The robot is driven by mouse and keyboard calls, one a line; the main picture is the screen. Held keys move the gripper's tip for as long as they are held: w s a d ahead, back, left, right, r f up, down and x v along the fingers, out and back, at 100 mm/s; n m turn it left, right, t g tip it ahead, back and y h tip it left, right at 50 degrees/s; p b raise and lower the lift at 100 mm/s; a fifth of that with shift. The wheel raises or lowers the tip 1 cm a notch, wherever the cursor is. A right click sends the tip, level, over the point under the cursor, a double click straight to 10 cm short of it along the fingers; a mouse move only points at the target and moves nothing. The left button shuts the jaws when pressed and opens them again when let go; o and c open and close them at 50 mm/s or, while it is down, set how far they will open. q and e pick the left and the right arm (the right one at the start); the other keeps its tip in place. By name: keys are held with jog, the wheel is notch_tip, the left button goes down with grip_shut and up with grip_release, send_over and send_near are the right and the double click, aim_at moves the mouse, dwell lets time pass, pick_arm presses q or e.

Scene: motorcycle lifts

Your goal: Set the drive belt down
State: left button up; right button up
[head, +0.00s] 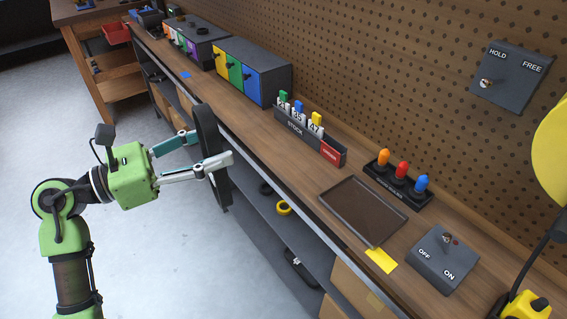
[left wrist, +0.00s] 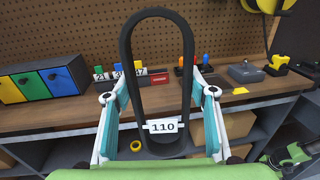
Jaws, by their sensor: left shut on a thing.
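The drive belt (head: 206,125) is a black closed loop, held upright in front of the workbench's front edge in the head view. The fingers also show on both sides of the belt in the left wrist view (left wrist: 158,98).
On the workbench (head: 262,124) stand colored drawers (head: 252,70), a STOCK rack (head: 305,134) with numbered cards, an empty dark tray (head: 362,211), colored knobs (head: 401,175) and an OFF/ON switch box (head: 445,258). A lower shelf holds a yellow ring (head: 284,208). Bare wood lies before the rack.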

pick_arm(q)
jog(key=w+d+r+n+t+y+b, duration=0.1)
jog(key=w+d+r+t+b, duration=0.1)
jog(key=w+d+r+b, duration=0.95)
jog(key=w+f+b, duration=0.2)
jog(key=w+f, duration=0.8)
jog(key=f, duration=0.4)
jog(key=shift+d+f+b, duration=0.25)
jog(key=shift+d+b, duration=0.15)
jog(key=shift+d, duration=0.05)
jog(key=o, duration=1.2)
jog(key=shift+o, duration=0.2)
pick_arm(e)
jog(key=w+a+t, duration=0.1)
jog(key=w+a, duration=0.1)
jog(key=w, duration=1)
jog(key=shift+w+r, duration=0.2)
jog(key=shift+r, duration=0.25)
pick_arm(q)
jog(key=shift+r, duration=0.1)
